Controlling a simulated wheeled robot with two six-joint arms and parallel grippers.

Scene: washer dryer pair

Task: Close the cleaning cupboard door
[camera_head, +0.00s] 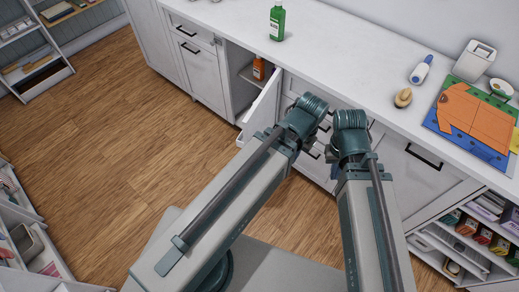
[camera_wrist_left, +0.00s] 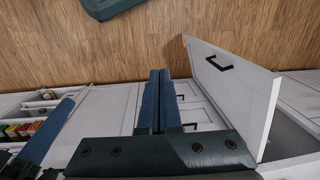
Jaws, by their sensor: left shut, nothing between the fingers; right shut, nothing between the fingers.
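The white cleaning cupboard door (camera_head: 262,108) stands open, swung out from the right side of its opening. An orange bottle (camera_head: 258,69) is on a shelf inside. The door also shows at the right of the left wrist view (camera_wrist_left: 245,95), with a black handle (camera_wrist_left: 218,64) on its outer face. My left gripper (camera_wrist_left: 158,73) is shut and empty, to the left of the door there, with a gap between them.
The white counter (camera_head: 340,42) runs above the cupboards. It holds a green bottle (camera_head: 277,22), a wooden brush (camera_head: 403,97), a lint roller (camera_head: 421,70) and coloured sheets (camera_head: 475,115). Drawers adjoin the cupboard on the right. The wooden floor (camera_head: 130,130) is clear at left.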

